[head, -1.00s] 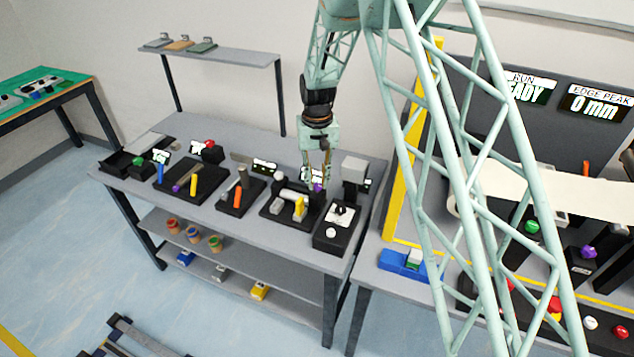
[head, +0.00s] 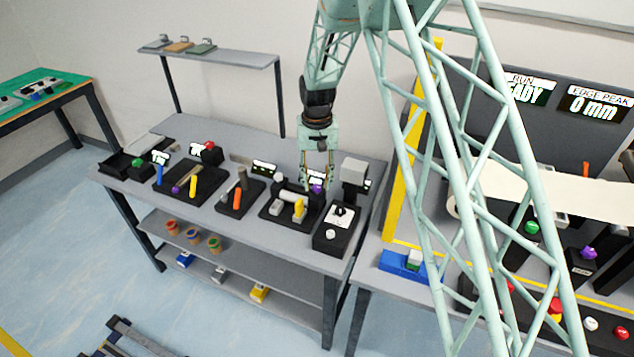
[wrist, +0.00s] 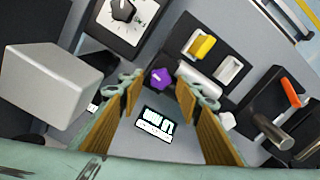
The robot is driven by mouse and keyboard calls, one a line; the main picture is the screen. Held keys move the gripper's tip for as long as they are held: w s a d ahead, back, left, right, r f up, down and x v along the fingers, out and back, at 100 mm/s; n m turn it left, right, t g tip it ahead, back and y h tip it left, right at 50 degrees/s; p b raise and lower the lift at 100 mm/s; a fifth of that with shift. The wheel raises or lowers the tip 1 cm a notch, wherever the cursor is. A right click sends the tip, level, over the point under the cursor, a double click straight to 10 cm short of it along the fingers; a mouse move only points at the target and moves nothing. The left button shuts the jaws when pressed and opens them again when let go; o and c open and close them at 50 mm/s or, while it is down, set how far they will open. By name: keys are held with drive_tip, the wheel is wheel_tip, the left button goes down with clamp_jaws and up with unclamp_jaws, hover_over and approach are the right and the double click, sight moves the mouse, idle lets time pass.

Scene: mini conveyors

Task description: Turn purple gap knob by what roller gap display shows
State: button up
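My gripper (head: 318,176) hangs above the back of a black mini station on the bench. It also shows in the wrist view (wrist: 161,88) with its two wood-coloured fingers apart and nothing between them. The purple knob (wrist: 160,78) sits on the station just past the fingertips; in the head view the purple knob (head: 317,189) is just under the gripper, partly hidden. A small display (wrist: 155,124) with white and dark text stands near the knob, seen between the fingers; its reading is too blurred to tell.
A roller (wrist: 196,80) and yellow lever (wrist: 202,46) are near the knob. Another station with an orange handle (head: 237,199) is to the left.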

sight(318, 186)
drive_tip(key=shift+r, duration=0.2)
wheel_tip(318, 186, up, 12)
drive_tip(key=shift+f, duration=0.2)
idle(0.7)
drive_tip(key=s+d+r+t+b, duration=0.1)
drive_tip(key=s+d+r, duration=0.6)
drive_tip(key=s+r, duration=0.5)
drive_tip(key=s+d+r+t+b, duration=0.1)
drive_tip(key=s+d+r, duration=0.7)
drive_tip(key=s+r, duration=0.4)
drive_tip(key=s+d+t+b, duration=0.1)
drive_tip(key=s+d, duration=0.3)
drive_tip(key=s, duration=1.1)
drive_tip(key=s+d+r+t+b, duration=0.1)
drive_tip(key=s+d, duration=0.3)
drive_tip(key=s, duration=1.2)
drive_tip(key=shift+m, duration=0.4)
